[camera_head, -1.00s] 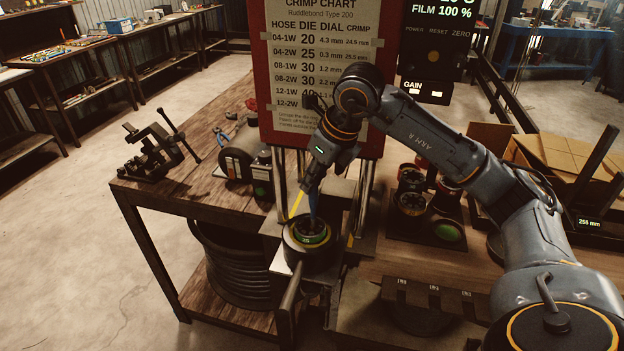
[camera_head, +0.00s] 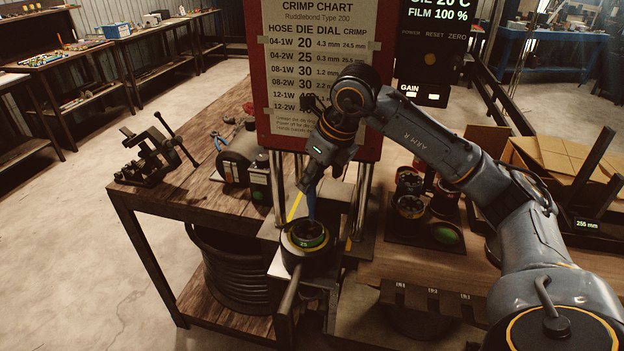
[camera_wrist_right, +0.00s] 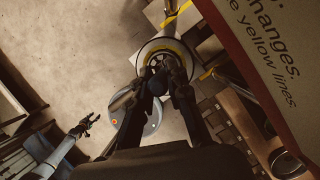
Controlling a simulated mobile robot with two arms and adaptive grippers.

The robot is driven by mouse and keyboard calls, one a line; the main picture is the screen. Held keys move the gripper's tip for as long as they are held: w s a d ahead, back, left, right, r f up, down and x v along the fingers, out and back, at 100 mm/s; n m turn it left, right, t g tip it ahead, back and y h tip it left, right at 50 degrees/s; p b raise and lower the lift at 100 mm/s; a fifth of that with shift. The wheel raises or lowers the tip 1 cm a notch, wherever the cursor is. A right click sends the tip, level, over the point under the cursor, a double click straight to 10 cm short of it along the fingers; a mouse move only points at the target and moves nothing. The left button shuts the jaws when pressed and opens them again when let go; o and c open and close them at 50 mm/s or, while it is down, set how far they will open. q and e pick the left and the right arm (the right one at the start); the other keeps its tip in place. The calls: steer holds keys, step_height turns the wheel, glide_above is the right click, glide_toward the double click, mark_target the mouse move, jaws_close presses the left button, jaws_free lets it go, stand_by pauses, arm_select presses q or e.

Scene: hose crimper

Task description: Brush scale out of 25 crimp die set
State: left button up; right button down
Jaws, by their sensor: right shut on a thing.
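The 25 die set (camera_head: 308,236), a green-edged ring marked 25, sits in the round dark crimper head (camera_head: 308,258) below the chart. My right gripper (camera_head: 312,180) is above it, shut on a brush with a blue handle (camera_head: 311,203). The brush points down into the ring; its lower end is hidden there, so I cannot tell whether it touches the dies. In the right wrist view, the right fingers (camera_wrist_right: 160,82) close around the dark handle over the ring. My left gripper (camera_wrist_right: 84,124) shows there at the lower left, open and empty, away from the crimper.
The crimp chart board (camera_head: 318,70) stands close behind my right wrist. Metal posts (camera_head: 361,198) flank the head. A tray (camera_head: 400,232) of other die sets is to the right. A vise (camera_head: 152,158) is on the wooden bench at left. A cardboard box (camera_head: 565,165) is far right.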

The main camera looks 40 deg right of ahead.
steer(key=shift+w+a, duration=0.25)
steer(key=shift+w, duration=0.2)
stand_by(0.7)
steer(key=shift+a, duration=0.45)
stand_by(0.6)
steer(key=shift+s+a+b, duration=0.15)
steer(key=shift+s+b, duration=0.15)
steer(key=shift+s, duration=0.05)
steer(key=shift+s+b, duration=0.35)
stand_by(0.7)
steer(key=shift+s+d, duration=0.1)
steer(key=shift+d, duration=0.1)
